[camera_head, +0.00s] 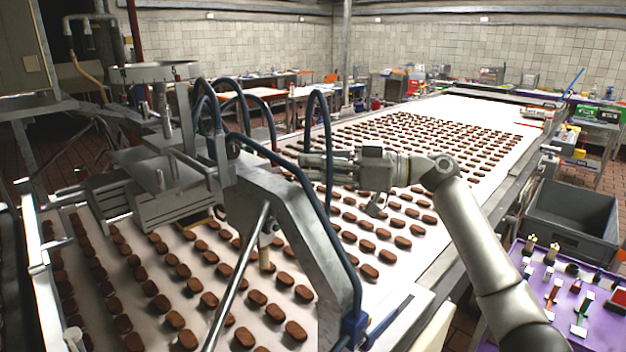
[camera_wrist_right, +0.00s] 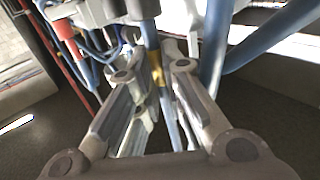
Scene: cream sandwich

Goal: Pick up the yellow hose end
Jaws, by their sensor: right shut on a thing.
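In the right wrist view, a blue hose with a yellow end piece (camera_wrist_right: 157,70) runs between the two fingers of my right gripper (camera_wrist_right: 154,58). The fingers are shut on the hose at or close to the yellow band. In the head view my right gripper (camera_head: 318,162) reaches leftward over the conveyor, among the dark blue hoses of the metal machine. The yellow end itself is too small or hidden to make out there. My left gripper is not in view.
The machine's grey frame (camera_head: 285,205) and arching blue hose (camera_head: 327,115) stand close around the gripper. The white conveyor (camera_head: 470,110) carries rows of brown biscuits below. A grey crate (camera_head: 570,215) and a purple tray (camera_head: 602,322) with small parts lie at right.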

